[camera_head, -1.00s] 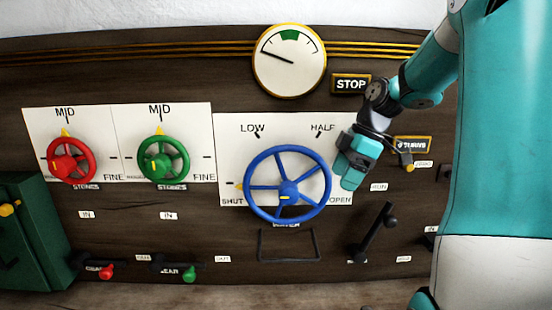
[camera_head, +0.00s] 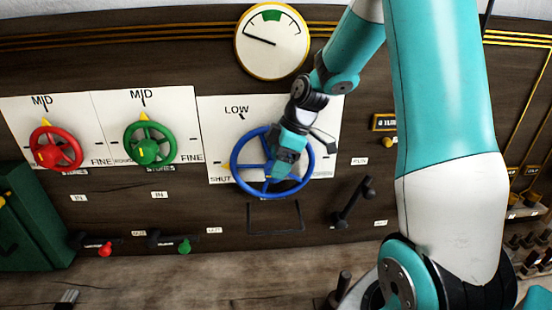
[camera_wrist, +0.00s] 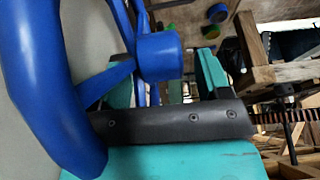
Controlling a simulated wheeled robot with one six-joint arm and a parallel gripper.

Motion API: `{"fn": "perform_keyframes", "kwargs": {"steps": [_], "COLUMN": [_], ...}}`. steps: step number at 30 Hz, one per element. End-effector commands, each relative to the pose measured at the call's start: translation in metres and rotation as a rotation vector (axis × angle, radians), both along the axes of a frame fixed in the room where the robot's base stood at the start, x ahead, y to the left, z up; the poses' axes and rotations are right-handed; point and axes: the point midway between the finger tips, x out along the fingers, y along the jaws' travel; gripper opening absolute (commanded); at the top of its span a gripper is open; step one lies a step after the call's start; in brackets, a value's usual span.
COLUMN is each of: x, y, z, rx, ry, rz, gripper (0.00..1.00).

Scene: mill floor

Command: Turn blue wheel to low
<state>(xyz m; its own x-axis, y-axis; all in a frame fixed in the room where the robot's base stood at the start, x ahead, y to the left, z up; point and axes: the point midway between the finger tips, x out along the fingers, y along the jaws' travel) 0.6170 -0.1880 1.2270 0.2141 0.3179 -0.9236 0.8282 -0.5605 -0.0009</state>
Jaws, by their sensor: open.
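The blue wheel (camera_head: 236,178) is mounted on a white plate (camera_head: 215,112) on the dark wall panel. In the wrist view, the wheel's rim (camera_wrist: 35,75) is large at the left, with a spoke and the hub (camera_wrist: 160,55) close to my open fingers (camera_wrist: 165,80). I cannot tell whether the fingers touch the wheel.
A red wheel (camera_head: 37,135) and a green wheel (camera_head: 131,150) stand to the left. A round gauge (camera_head: 271,60) is above the plate. A black lever (camera_head: 352,203) is at the lower right, and a dark frame (camera_head: 274,229) lies below the wheel.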

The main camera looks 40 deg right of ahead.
Motion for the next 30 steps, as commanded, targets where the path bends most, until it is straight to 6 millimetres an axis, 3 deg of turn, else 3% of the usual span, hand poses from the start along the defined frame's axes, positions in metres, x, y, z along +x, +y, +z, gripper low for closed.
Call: {"fn": "perform_keyframes", "kwargs": {"steps": [5,13,20,30], "x": [0.002,0.002,0.002,0.002], "y": [0.004,0.004,0.004,0.002], "z": [-0.011,-0.013,-0.013,-0.015], "rx": [0.0,-0.001,-0.001,0.031], "ry": [0.002,0.0,0.0,-0.023], "rz": [0.002,0.001,0.001,-0.002], "gripper": [0.7,0.7,0.21,0.21]}}
